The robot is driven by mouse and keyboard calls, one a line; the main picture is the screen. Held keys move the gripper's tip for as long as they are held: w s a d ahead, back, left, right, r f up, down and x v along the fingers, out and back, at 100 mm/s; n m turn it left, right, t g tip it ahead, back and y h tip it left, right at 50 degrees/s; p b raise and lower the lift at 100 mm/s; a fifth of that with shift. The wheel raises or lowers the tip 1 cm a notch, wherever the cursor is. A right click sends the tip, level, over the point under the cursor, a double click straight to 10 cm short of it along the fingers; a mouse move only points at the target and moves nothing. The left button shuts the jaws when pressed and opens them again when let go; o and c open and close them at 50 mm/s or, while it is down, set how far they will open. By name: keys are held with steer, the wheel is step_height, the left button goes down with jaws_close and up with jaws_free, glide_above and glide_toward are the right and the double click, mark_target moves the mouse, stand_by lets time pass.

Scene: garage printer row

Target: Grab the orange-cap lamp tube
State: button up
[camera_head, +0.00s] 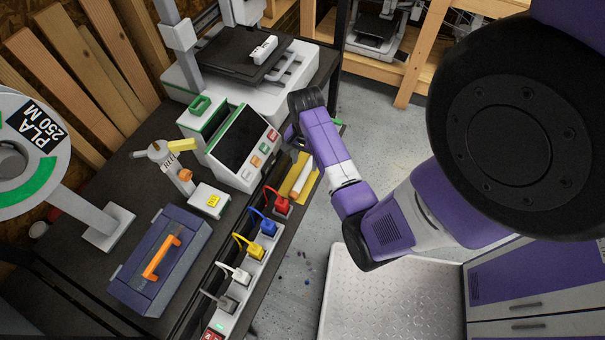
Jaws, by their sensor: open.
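A pale lamp tube (301,176) with what looks like an orange cap at its near end lies in a yellow holder (288,186) at the bench's right edge. It is just left of my forearm and behind the red plug. My gripper (294,137) is at the far end of my purple arm, beyond the tube and close to the right side of the printer's screen unit. It is apart from the tube. The fingers are small and largely hidden by my wrist; the gripper is open and nothing shows in it.
A power strip (233,291) with several coloured plugs runs along the bench edge. The screen unit (237,138) and printer (288,88) stand behind. A blue toolbox (186,268) with an orange handle and a filament spool (60,160) are left.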

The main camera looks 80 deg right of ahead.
mark_target(305, 172)
steer(key=f, duration=0.5)
steer(key=shift+a+f, duration=0.2)
steer(key=shift+f, duration=0.2)
steer(key=shift+c, duration=0.4)
jaws_close()
